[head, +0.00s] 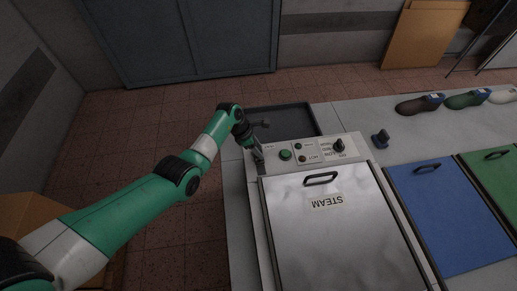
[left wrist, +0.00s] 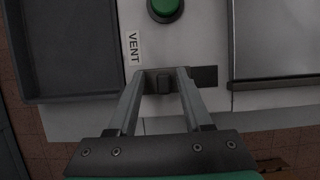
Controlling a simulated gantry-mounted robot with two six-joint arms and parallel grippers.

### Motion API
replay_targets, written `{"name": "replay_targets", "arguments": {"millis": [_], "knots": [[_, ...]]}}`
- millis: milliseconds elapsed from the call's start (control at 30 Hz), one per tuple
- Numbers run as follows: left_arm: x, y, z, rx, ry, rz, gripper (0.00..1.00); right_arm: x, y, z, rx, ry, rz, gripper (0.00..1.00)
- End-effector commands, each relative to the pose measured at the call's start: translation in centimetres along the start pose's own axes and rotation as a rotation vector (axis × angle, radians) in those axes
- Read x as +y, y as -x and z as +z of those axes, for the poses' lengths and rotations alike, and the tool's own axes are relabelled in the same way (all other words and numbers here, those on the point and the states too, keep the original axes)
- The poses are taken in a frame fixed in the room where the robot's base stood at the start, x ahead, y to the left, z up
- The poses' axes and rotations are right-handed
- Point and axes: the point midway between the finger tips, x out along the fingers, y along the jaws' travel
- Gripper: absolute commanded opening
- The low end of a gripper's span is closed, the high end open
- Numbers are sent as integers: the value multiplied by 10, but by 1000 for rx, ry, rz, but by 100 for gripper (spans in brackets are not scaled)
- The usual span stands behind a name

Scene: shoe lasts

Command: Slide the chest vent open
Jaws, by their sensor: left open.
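The steam chest (head: 340,235) has a pale metal lid marked STEAM and a control panel along its far edge. In the left wrist view, the vent slider (left wrist: 158,84) is a small dark tab at the left part of a dark slot (left wrist: 206,76), beside a VENT label (left wrist: 133,47). My left gripper (left wrist: 161,78) is open, with a finger on either side of the tab; I cannot tell whether either touches it. In the head view my left gripper (head: 259,163) is at the panel's left end and hides the vent there. My right gripper is not in view.
The panel has a green button (head: 285,155) and a black knob (head: 338,145). A dark tray (head: 282,118) lies beyond it. Blue (head: 440,215) and green (head: 495,180) lids are to the right. Shoe lasts (head: 420,104) stand at the back right.

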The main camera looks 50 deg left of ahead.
Motion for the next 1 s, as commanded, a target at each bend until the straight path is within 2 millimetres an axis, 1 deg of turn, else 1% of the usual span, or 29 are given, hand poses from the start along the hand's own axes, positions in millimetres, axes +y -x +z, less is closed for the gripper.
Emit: {"name": "replay_targets", "arguments": {"millis": [67, 167, 267, 400, 500, 600, 733, 1000], "knots": [[0, 2, 0, 0, 0, 0, 50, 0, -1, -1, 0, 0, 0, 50], [1, 13, 2, -2, 0, 2, 50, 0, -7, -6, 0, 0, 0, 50], [0, 33, 3, -2, 0, 2, 50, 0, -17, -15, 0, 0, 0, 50], [1, 68, 2, -2, 1, 3, 50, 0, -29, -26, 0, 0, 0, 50], [1, 89, 2, -2, 0, 3, 50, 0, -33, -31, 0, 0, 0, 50], [1, 105, 1, -1, 1, 3, 50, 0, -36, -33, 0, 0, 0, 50], [0, 115, 0, 0, 0, 1, 50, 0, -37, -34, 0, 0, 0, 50], [0, 116, 0, 0, 0, 0, 50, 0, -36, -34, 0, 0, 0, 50]]}}
